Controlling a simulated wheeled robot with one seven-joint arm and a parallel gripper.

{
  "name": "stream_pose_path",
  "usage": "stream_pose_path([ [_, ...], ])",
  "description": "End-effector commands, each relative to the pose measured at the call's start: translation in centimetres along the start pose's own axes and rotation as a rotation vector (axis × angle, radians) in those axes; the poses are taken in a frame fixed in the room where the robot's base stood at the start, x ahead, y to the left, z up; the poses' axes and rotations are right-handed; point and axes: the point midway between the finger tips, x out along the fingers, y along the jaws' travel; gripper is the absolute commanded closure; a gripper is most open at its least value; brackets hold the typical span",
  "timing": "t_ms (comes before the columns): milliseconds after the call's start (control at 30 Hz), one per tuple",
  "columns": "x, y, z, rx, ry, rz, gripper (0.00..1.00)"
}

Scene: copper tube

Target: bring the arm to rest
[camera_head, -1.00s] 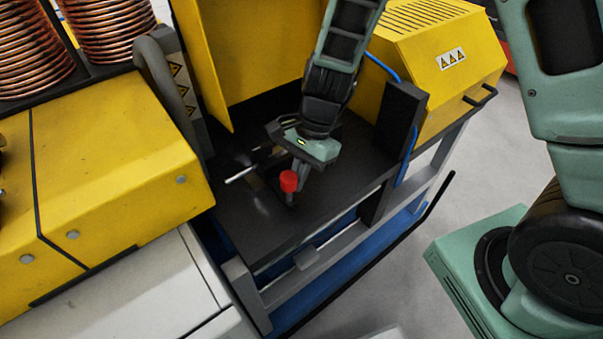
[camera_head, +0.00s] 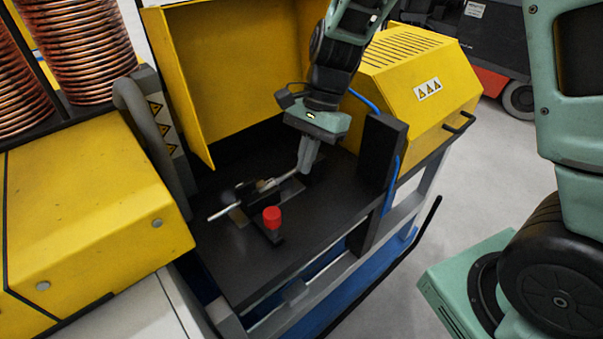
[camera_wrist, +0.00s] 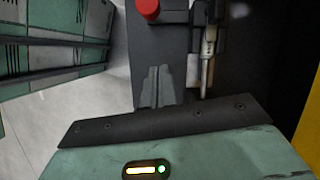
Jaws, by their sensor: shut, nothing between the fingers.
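My gripper (camera_head: 304,172) hangs from my green and black arm over the dark bench top (camera_head: 290,235), with its fingers together and nothing between them. It is behind and to the right of a red knob (camera_head: 271,217), apart from it. In the wrist view my gripper's fingers (camera_wrist: 158,72) are side by side, and the red knob (camera_wrist: 148,8) shows at the top edge. A metal rod in a small fixture (camera_head: 225,211) lies left of the fingers. The fixture also shows in the wrist view (camera_wrist: 207,55).
A yellow guard panel (camera_head: 240,70) stands behind the bench. A yellow vented housing (camera_head: 415,75) and a black post (camera_head: 381,150) with a blue hose are close on the right. Copper coils (camera_head: 80,50) stand at the upper left.

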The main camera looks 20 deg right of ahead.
Motion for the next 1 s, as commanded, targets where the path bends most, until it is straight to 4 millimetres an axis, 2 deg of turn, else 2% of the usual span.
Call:
stream_pose_path([
  [467, -0.2, 0.0, 0.0, 0.001, 0.000, 0.000, 1.00],
  [567, -0.2, 0.2, 0.6, -0.035, 0.002, 0.003, 1.00],
  [667, -0.5, 1.4, 3.3, -0.209, 0.018, 0.019, 1.00],
  [733, -0.6, 3.1, 6.1, -0.423, 0.042, 0.041, 1.00],
  [800, -0.8, 5.3, 9.0, -0.683, 0.076, 0.071, 1.00],
  [900, -0.8, 8.7, 12.1, -1.053, 0.135, 0.124, 1.00],
  [1000, -0.7, 11.6, 13.9, -1.365, 0.193, 0.182, 1.00],
])
